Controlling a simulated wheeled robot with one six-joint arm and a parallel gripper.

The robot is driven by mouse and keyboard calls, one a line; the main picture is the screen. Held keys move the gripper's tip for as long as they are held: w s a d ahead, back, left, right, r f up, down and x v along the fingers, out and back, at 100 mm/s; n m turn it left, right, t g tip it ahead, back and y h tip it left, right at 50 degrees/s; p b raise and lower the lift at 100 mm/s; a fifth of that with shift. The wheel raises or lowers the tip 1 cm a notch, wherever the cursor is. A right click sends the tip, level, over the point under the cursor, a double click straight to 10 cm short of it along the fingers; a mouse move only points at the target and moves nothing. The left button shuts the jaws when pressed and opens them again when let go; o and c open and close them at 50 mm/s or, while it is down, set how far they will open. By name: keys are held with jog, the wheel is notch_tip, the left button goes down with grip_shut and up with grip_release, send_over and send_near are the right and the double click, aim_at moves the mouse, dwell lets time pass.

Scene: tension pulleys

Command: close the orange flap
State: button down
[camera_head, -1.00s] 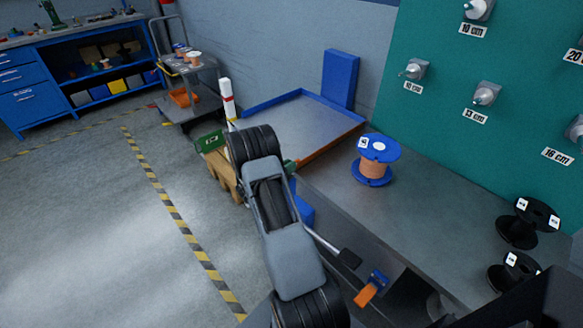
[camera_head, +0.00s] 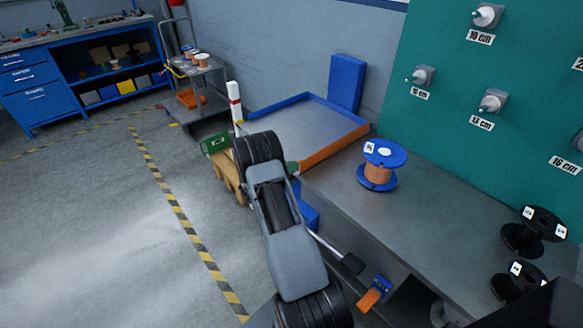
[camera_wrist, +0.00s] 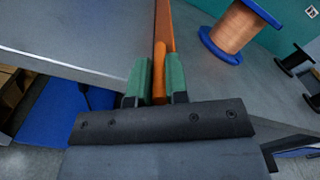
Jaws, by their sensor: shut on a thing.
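The orange flap (camera_head: 334,146) runs along the near right edge of the blue-rimmed metal tray (camera_head: 300,125) on the bench, standing up as a low wall with its outer face showing. In the wrist view the flap (camera_wrist: 164,30) is a narrow orange strip seen edge-on. My gripper (camera_wrist: 159,80) has its two green finger pads on either side of the flap's end and is shut on it. In the head view my arm hides most of the gripper; a green fingertip (camera_head: 292,167) shows at the flap's near end.
A blue spool with copper wire (camera_head: 380,165) stands on the metal bench (camera_head: 420,215) right of the flap. Black spools (camera_head: 533,230) stand farther right. A blue block (camera_head: 347,82) stands behind the tray. Open floor lies left.

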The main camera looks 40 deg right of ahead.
jog(key=c, duration=1.1)
grip_release()
jog(key=shift+a, duration=0.1)
jog(key=a, duration=0.9)
jog(key=w+a, duration=0.1)
jog(key=a, duration=0.3)
jog(key=shift+a+b, duration=0.35)
